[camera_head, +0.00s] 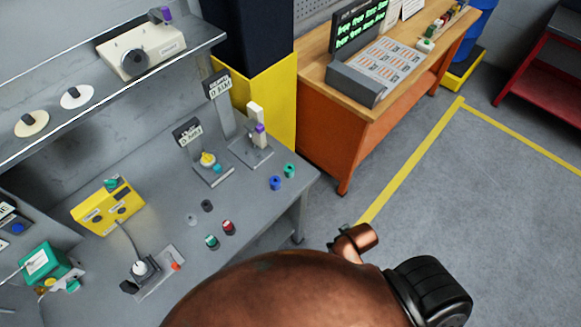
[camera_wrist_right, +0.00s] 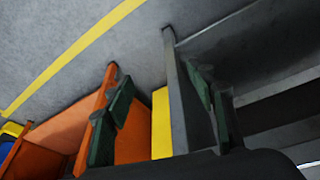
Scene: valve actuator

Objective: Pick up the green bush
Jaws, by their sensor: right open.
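Two small green cylindrical pieces stand on the grey workbench (camera_head: 150,215) in the head view. One green bush (camera_head: 289,170) is near the bench's right edge, beside a blue one. The other green piece (camera_head: 211,242) is nearer the front, beside a red one; its details are too small to tell. My right gripper (camera_wrist_right: 160,82) is open and empty in the right wrist view, its dark green finger pads apart. No bush shows between them. In the head view my right arm covers the bench's front right, and its gripper is mostly hidden. My left gripper is not in view.
A blue bush (camera_head: 275,183), a red piece (camera_head: 228,227) and a dark ring (camera_head: 207,205) share the bench. Upright fixtures (camera_head: 208,165) stand behind, and a yellow box (camera_head: 108,205) is at left. A shelf (camera_head: 110,95) overhangs the back.

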